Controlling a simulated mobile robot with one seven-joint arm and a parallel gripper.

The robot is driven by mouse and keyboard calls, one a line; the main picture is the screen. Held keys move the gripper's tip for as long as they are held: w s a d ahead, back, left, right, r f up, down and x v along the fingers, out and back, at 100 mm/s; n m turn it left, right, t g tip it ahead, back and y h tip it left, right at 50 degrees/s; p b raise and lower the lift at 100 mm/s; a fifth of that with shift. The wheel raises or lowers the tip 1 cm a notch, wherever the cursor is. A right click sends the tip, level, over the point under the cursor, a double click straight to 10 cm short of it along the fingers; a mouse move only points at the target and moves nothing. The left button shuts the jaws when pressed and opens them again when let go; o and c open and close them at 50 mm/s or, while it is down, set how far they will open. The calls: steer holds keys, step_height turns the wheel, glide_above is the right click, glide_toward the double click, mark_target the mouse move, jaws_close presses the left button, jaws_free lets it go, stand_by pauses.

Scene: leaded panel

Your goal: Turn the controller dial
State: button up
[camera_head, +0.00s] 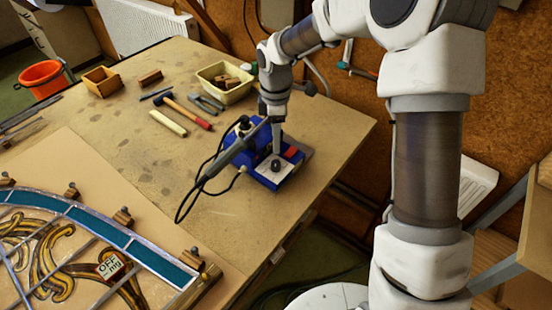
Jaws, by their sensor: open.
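A blue soldering controller (262,176) sits on the workbench near its right edge. Its light front panel carries a black dial (276,166) and a red part (291,152). A soldering iron (232,155) with a dark cable rests at the controller's left side. My gripper (277,151) points down over the controller, its fingertips just above and behind the dial. It is open with nothing seen between the fingers. I cannot tell whether a finger touches the dial. The gripper and wrist hide part of the controller's back.
The workbench (310,125) also bears a hammer (185,109), a cream tub (226,82), a wooden box (101,81) and pliers (207,104). A leaded glass panel (90,245) lies at the front left. An orange bucket (42,80) stands beyond the bench. Bare bench lies left of the controller.

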mark_target(276, 163)
step_height(276, 163, down, 10)
steer(key=shift+r, duration=0.15)
steer(key=shift+c, duration=0.3)
jaws_close()
